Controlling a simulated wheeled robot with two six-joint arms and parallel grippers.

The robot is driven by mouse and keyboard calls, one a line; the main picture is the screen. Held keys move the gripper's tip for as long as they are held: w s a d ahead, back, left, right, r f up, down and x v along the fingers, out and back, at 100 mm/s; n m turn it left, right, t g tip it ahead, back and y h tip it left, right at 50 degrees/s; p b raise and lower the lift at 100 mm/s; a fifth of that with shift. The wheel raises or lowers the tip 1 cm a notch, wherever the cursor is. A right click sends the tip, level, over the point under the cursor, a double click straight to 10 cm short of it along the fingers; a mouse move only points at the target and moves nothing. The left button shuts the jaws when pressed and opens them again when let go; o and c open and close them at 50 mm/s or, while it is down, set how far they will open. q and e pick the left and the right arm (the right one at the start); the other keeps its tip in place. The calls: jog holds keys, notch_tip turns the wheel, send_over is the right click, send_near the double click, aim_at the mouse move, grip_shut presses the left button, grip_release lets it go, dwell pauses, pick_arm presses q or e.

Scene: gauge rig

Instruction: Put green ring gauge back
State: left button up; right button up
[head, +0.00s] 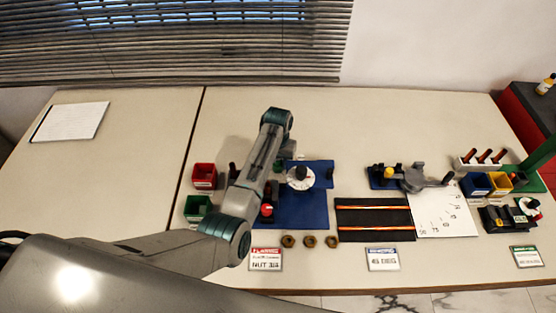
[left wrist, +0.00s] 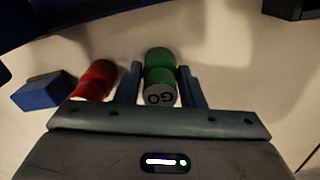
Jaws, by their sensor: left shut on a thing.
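The green ring gauge (left wrist: 160,66) is between the two fingers of my left gripper (left wrist: 160,86) in the left wrist view. It looks like a short green cylinder with a pale end marked "GO". My left gripper is shut on it. A red piece (left wrist: 96,80) lies just left of the fingers, close to the left one. In the head view my left gripper (head: 283,160) is mostly hidden behind my wrist, near the back of the blue mat (head: 290,214). My right gripper is in neither view.
A white dial (head: 300,178) stands on the blue mat, close to my gripper. Red (head: 204,175) and green bins (head: 198,207) stand left of my arm. Several brass nuts lie in front. A black mat (head: 374,220) lies to the right. The table's left part is mostly clear.

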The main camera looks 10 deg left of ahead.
pick_arm(q)
jog(key=shift+f, duration=0.1)
jog(key=o, duration=1)
jog(key=shift+o, duration=0.2)
notch_tip(320, 180, up, 12)
jog(key=shift+r+b, duration=0.15)
jog(key=shift+b, duration=0.9)
